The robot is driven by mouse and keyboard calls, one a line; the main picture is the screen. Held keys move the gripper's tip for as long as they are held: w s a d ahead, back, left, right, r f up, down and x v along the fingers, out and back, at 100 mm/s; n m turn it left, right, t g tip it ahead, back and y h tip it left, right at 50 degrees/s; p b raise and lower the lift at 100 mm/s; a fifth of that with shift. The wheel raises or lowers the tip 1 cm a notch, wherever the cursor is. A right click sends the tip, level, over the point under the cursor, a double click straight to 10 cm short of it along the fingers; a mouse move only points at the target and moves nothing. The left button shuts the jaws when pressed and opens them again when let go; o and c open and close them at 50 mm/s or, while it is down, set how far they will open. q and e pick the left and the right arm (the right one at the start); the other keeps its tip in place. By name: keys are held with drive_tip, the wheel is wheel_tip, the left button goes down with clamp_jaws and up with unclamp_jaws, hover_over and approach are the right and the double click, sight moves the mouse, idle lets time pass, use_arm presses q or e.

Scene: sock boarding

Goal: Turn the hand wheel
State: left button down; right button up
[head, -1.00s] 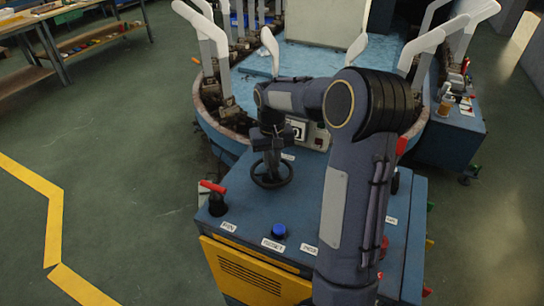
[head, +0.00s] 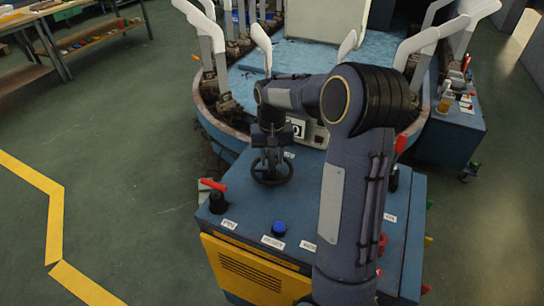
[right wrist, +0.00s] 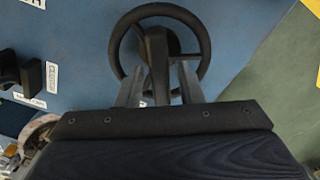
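The dark hand wheel (head: 272,170) stands on top of the blue control cabinet, with a round rim and spokes. In the right wrist view the hand wheel (right wrist: 121,36) lies just beyond my fingers. My right gripper (head: 271,155) points down over the wheel. In the right wrist view its two fingers (right wrist: 160,80) are spread, with a dark hub or spoke part of the wheel between them. I see no clear grip on it; contact is hard to judge. My left gripper is not in view.
The blue cabinet (head: 245,205) also carries a red-handled lever (head: 215,195), a blue button (head: 279,228) and labels. Behind it is a round blue machine (head: 265,90) with white upright sock forms (head: 262,48). Green floor is free at the left.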

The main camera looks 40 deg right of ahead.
sight(272, 159)
drive_tip(key=shift+o, duration=0.4)
drive_tip(key=shift+r, duration=0.1)
wheel_tip(272, 159, up, 8)
drive_tip(key=shift+f, duration=0.25)
drive_tip(key=shift+r, duration=0.1)
drive_tip(key=shift+s+a+r+p, duration=0.2)
drive_tip(key=shift+s+p, duration=0.05)
drive_tip(key=shift+p, duration=0.05)
drive_tip(key=s+a+r+n+t+y+p, duration=0.1)
drive_tip(key=s+a+r+n+t+y, duration=0.3)
drive_tip(key=s+a, duration=0.85)
drive_tip(key=s+a+f, duration=0.1)
drive_tip(key=s+a, duration=0.1)
drive_tip(key=s, duration=0.3)
drive_tip(key=s+a+f+n+t, duration=0.1)
drive_tip(key=s+a+f, duration=0.1)
drive_tip(key=s, duration=0.3)
drive_tip(key=shift+s+a+t+p, duration=0.15)
drive_tip(key=shift+a+t+p, duration=0.25)
drive_tip(key=shift+a, duration=0.45)
